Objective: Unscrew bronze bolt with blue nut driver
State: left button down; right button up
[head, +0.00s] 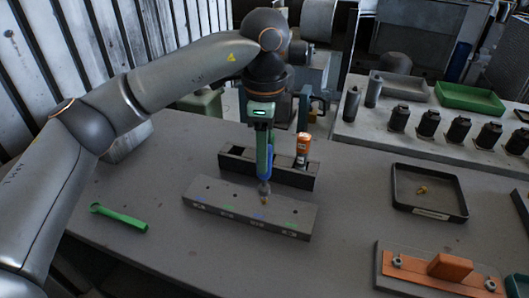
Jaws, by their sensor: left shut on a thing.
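My left gripper (265,146) points down over the grey block and is shut on the blue nut driver (267,166). The driver is upright, with its grey socket end just above or on a small bronze bolt (265,201) in the grey block (228,196). Whether the socket touches the bolt head is too small to tell. The block has dark holes on top and coloured marks along it. My right gripper is not in view.
A dark rack (237,163) behind the block holds an orange tool (303,146). A green tool (118,218) lies at left. A black tray (430,209) holds a small bronze piece (421,190). An orange fixture (440,268) sits at lower right. Table between is clear.

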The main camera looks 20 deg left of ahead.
pick_arm(q)
jog(key=shift+r+p, duration=1.85)
jog(key=shift+r, duration=0.8)
jog(key=shift+f, duration=0.1)
jog(key=shift+w+a, duration=0.1)
